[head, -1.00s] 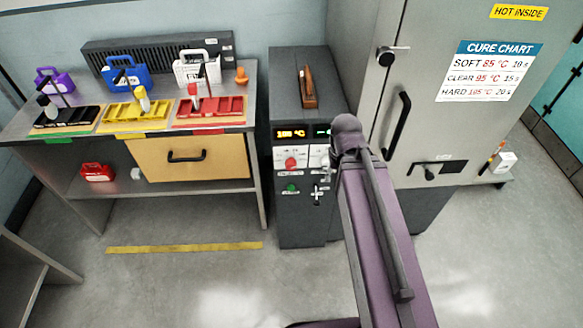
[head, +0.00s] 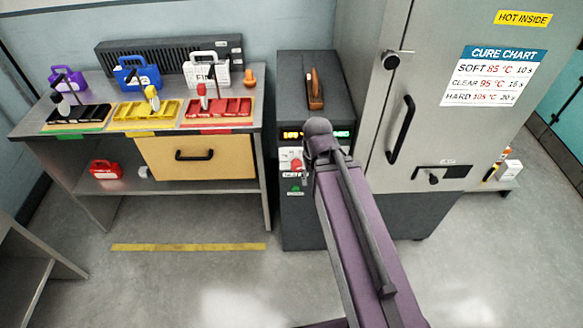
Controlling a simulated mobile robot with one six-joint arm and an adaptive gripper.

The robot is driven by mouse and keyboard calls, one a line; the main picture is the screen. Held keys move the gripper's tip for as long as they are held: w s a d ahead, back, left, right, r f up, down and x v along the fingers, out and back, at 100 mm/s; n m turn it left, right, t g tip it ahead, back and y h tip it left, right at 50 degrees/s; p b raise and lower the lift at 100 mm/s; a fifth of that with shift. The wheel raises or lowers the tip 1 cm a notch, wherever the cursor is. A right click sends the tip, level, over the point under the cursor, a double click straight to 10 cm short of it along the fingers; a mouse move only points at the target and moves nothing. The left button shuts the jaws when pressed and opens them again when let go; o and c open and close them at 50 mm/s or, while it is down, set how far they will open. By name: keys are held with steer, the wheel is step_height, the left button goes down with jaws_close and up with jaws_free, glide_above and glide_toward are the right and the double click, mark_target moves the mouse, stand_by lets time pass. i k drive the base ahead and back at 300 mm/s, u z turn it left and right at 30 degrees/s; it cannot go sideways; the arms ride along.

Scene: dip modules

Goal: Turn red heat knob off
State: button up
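The red heat knob (head: 297,165) is on the white upper panel of the dark grey control cabinet (head: 290,222), below an orange display (head: 292,135). My purple arm reaches up from the bottom of the head view, and its dark rounded joint (head: 320,127) covers the right part of the panel. The end of my arm is close beside the red knob on its right. My gripper is mostly hidden behind the arm, so its fingers and any contact with the knob cannot be made out.
A green button (head: 296,189) sits below the red knob. A tall grey oven (head: 440,130) with a black handle (head: 400,130) stands to the right. A bench (head: 262,110) with coloured trays and cases stands to the left. The floor in front is clear.

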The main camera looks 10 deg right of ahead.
mark_target(296, 165)
steer(key=u, duration=0.15)
steer(key=k, duration=1.3)
steer(key=z, duration=0.8)
steer(key=i, duration=1)
steer(key=z, duration=0.05)
